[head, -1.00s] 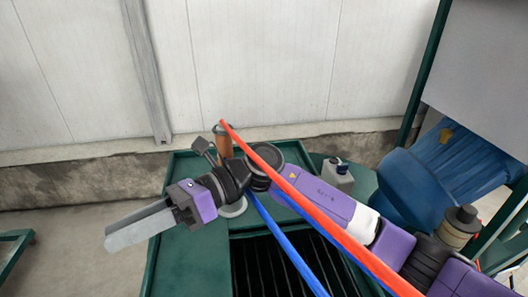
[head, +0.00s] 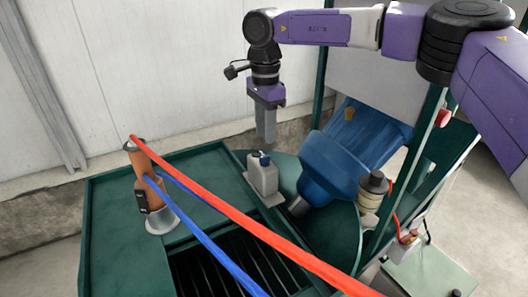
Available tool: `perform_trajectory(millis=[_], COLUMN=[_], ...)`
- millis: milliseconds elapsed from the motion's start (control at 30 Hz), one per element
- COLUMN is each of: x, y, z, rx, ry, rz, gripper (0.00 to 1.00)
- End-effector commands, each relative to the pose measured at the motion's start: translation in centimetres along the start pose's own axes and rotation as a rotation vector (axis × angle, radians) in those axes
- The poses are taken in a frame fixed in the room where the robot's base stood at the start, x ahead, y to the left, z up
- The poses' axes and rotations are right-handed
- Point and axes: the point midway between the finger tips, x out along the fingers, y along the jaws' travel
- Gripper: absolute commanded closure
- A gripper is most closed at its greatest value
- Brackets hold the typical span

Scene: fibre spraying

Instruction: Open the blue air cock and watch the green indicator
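I cannot make out a blue air cock or a green indicator for certain in the head view. A small blue cap (head: 264,157) sits on top of a pale grey canister (head: 263,175), which stands on the green frame near the middle. My gripper (head: 266,137) points straight down, a little above and in front of or behind that canister; I cannot tell which. Its grey fingers overlap in this view, so their opening is hidden. No held object shows.
An orange spray tool (head: 146,180) stands at left on the green machine (head: 105,222). Red (head: 245,222) and blue (head: 208,244) hoses run from it across the dark slatted opening. A blue motor-like housing (head: 340,160) is right of the canister. A pale wall stands behind.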

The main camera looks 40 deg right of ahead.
Motion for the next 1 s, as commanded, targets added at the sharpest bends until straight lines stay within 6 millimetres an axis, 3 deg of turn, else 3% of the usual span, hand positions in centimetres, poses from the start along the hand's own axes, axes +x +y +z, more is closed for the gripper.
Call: perform_trajectory(millis=[500, 867, 1000], x=[6.7, 7.4, 7.4], y=[0.1, 0.1, 0.0], z=[0.2, 0.2, 0.2], rx=[-0.001, -0.001, -0.001], ry=[-0.003, -0.003, -0.003], rz=[0.002, 0.001, 0.0], gripper=[0.67, 0.67, 0.93])
